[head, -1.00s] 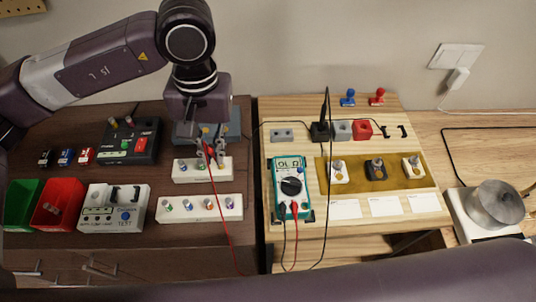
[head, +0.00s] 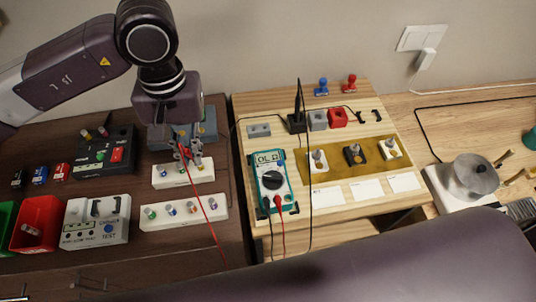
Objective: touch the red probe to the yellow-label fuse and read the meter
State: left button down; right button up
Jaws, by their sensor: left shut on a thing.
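My left gripper (head: 189,158) points down, shut on the red probe (head: 186,155), over the rear white fuse block (head: 172,182). The probe's red lead runs down to the right. The gripper partly hides the fuses in this block, so I cannot tell whether the tip touches one or pick out the yellow label. The teal meter (head: 287,196) lies on the light wooden board, and its display (head: 268,158) reads OL. My right gripper is not in view.
A front white block (head: 157,224) holds several fuses with coloured labels. A tester box (head: 97,235) and a red bin (head: 37,219) stand at the left. A black upright post (head: 299,104) with a cable stands behind the meter. A brass-coloured mat (head: 334,171) lies right of the meter.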

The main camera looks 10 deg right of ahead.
pick_arm(q)
jog(key=shift+r+p, duration=1.05)
jog(key=shift+r, duration=1.8)
